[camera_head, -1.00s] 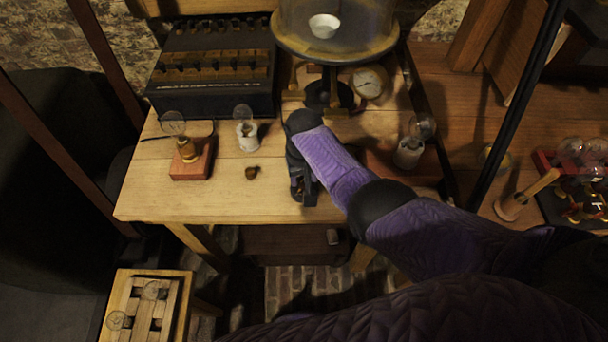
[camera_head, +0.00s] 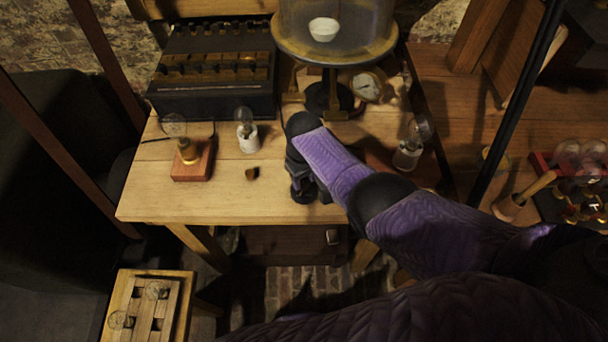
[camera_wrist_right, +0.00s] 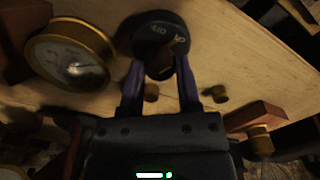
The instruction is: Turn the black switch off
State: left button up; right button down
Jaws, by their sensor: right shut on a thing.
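The black switch (camera_wrist_right: 152,27) is a round black disc with pale lettering, seen between the fingertips in the right wrist view. Its dark base (camera_head: 304,194) also shows on the table below my right gripper in the head view, near the front edge. My right gripper (camera_wrist_right: 160,66) is shut on the switch's middle part, one finger on each side. In the head view the right gripper (camera_head: 302,178) points down, and my purple arm comes from the right. The fingers cover part of the switch, and I cannot tell its setting. My left gripper is out of view.
A round gauge (camera_wrist_right: 68,62) stands close by. A bell-jar stand (camera_head: 335,55) and a dark instrument box (camera_head: 215,98) are behind. A bulb on a red block (camera_head: 192,168), a bulb on a white base (camera_head: 246,136) and a small brown knob (camera_head: 252,173) lie left.

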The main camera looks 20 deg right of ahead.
jog(key=n, duration=0.5)
jog(key=shift+n, duration=0.3)
jog(key=n, duration=0.2)
jog(key=shift+n+p, duration=0.3)
jog(key=shift+n, duration=0.1)
jog(key=n, duration=0.3)
jog(key=shift+n, duration=0.9)
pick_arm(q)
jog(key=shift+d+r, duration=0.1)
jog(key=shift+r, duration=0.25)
pick_arm(e)
jog(key=shift+n, duration=0.4)
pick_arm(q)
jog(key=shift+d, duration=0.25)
